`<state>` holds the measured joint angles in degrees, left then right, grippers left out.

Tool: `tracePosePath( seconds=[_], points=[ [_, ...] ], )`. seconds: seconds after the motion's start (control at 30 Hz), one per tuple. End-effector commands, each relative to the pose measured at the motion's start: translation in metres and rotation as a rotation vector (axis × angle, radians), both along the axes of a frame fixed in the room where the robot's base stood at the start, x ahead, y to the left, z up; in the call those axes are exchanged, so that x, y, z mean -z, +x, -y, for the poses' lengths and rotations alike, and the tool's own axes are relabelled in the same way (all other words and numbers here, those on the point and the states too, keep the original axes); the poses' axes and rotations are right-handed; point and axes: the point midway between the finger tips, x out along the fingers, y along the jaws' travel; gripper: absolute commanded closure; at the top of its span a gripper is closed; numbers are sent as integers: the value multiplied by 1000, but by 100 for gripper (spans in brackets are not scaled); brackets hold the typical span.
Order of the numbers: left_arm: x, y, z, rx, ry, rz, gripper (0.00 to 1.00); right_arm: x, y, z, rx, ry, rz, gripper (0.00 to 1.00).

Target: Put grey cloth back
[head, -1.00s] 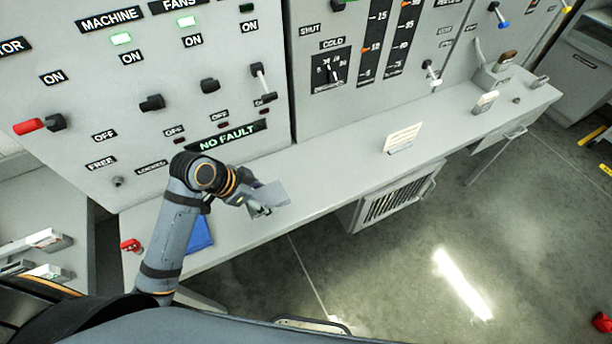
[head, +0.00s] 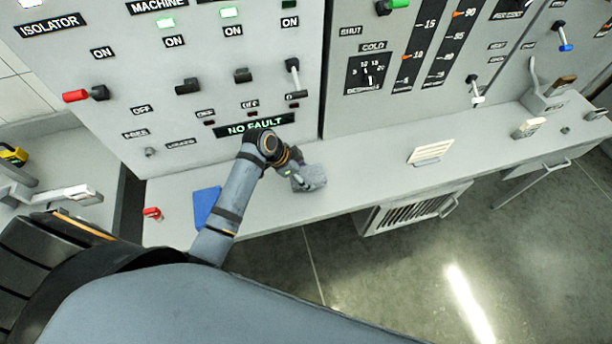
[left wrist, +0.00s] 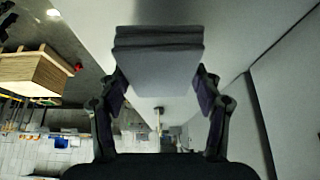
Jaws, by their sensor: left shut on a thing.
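The grey cloth (head: 312,177) shows as a small folded grey block at the tip of my left gripper (head: 292,174), over the grey desk ledge below the control panel. In the left wrist view the cloth (left wrist: 158,62) is a folded stack held between both fingers of my left gripper (left wrist: 160,90). The gripper is shut on it. I cannot tell whether the cloth touches the ledge. My right gripper is not in view.
A blue cloth or pad (head: 206,204) lies on the ledge (head: 365,160) left of my gripper. A red knob (head: 152,213) is at the ledge's left end, a small sign (head: 430,151) further right. The ledge between cloth and sign is clear. Switches cover the panel.

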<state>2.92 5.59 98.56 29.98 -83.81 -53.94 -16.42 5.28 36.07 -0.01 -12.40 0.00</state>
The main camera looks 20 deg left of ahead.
Motion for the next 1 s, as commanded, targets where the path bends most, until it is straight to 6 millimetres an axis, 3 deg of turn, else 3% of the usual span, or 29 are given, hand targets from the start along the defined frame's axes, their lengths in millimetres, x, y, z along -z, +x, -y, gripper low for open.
tracePosePath(
  seconds=[0.27,0.37,0.5,0.83,0.87,1.0],
  points=[
    [12,10,0,-1,0,0,60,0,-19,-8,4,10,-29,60],
    [26,9,0,-1,-1,-5,60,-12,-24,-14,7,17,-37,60],
    [42,10,0,0,0,0,60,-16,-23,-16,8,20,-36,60],
    [47,10,0,0,0,0,60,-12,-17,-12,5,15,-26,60],
    [47,10,0,0,0,1,32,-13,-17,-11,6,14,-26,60],
    [46,10,0,0,0,1,13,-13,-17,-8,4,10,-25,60]
  ],
)
